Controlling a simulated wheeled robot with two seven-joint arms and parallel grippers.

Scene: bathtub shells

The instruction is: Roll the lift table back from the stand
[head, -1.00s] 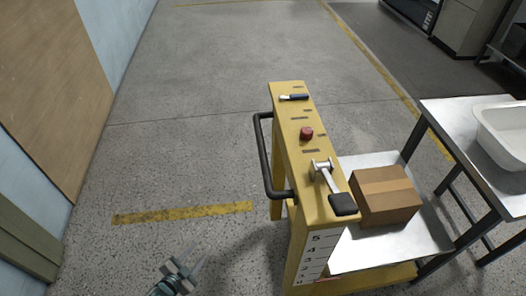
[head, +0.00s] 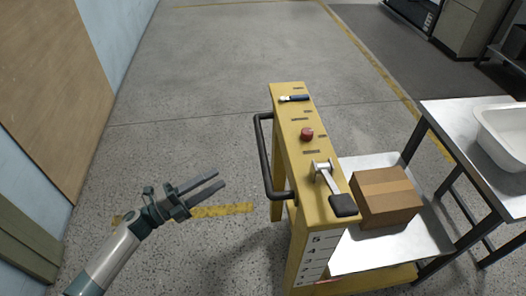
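The yellow lift table (head: 308,170) stands in the middle of the head view, with a red button and levers on its top. Its black push handle (head: 265,155) sticks out on the left side. Its metal platform (head: 350,256) holds a cardboard box (head: 385,197) and lies against the stand (head: 441,112) on the right. The stand carries a white tub shell (head: 503,135). My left gripper (head: 215,184) is open and empty, left of the handle and apart from it, its fingers pointing toward the handle. My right gripper is not in view.
Open concrete floor (head: 205,65) lies left of and beyond the lift table. A yellow floor stripe (head: 235,210) runs behind my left gripper. A wall with a wooden panel (head: 45,95) bounds the left side. Grey cabinets (head: 470,25) stand at the back right.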

